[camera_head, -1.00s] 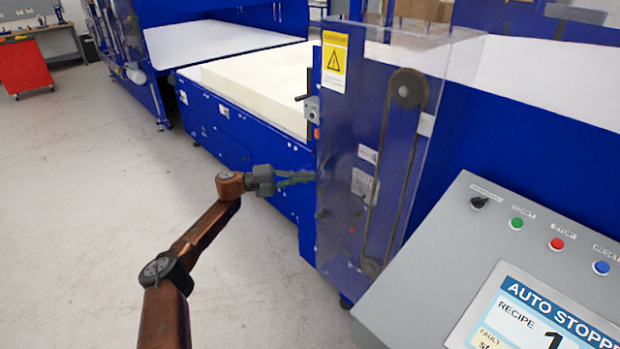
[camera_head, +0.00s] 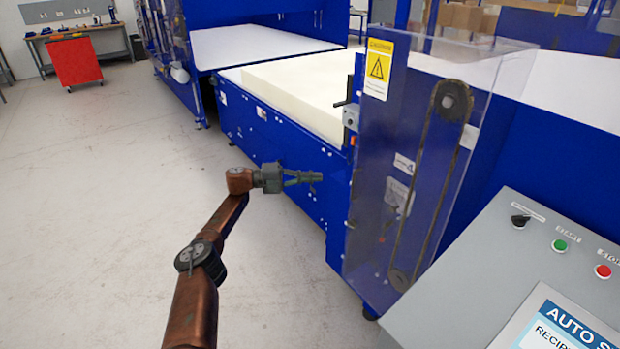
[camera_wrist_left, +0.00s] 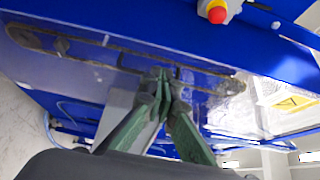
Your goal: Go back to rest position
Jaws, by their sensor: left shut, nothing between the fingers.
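My left gripper (camera_head: 318,177) is stretched out in front of the blue foam machine (camera_head: 290,165), its fingers pointing right toward the clear belt guard (camera_head: 425,190). It is shut and empty. In the left wrist view the two green fingers (camera_wrist_left: 163,80) meet at their tips, with the guard and its belt beyond them. Whether the fingertips touch the machine cannot be told, but they look apart from the guard in the head view. My right gripper is not in view.
A grey control panel (camera_head: 470,270) with a selector, buttons and screen stands at the lower right. A cream foam block (camera_head: 300,85) lies on the machine bed. A red cabinet (camera_head: 75,62) stands far left. The floor (camera_head: 90,220) on the left is clear.

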